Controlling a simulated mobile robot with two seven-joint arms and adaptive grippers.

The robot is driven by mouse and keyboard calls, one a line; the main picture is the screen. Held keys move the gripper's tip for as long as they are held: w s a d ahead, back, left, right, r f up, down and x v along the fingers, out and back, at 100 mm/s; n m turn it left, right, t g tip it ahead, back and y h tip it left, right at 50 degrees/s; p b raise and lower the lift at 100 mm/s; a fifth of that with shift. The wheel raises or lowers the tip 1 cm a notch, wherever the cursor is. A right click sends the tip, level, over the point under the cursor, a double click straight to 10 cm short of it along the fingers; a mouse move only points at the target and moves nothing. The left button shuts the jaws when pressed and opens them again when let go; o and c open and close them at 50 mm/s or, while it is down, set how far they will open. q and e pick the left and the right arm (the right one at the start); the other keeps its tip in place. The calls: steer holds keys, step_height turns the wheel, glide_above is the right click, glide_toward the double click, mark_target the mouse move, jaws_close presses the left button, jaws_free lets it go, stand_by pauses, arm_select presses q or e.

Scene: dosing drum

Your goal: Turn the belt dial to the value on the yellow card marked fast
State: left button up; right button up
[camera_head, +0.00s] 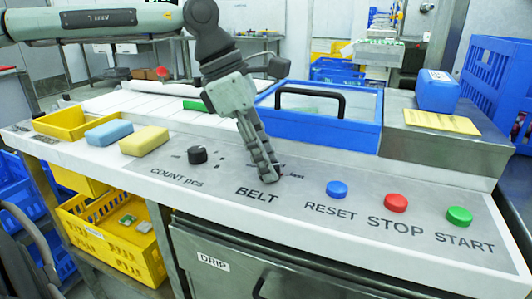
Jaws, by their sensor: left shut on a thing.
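My left gripper (268,177) comes down from above over the spot marked BELT on the sloped grey panel (310,208). Its fingers are shut on the belt dial, which they hide almost wholly. My right gripper is out of view.
A black COUNT dial (197,155) sits left of my gripper. Blue RESET (337,189), red STOP (396,202) and green START (459,216) buttons sit to the right. A blue-framed lid (365,133) with a black handle stands behind. Blue (109,132) and yellow (144,141) sponges lie left.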

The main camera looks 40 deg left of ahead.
arm_select(q)
steer(key=shift+m, duration=0.4)
steer(key=o, duration=1.2)
steer(key=shift+c, duration=0.2)
steer(key=v, duration=1.2)
steer(key=shift+w, duration=0.15)
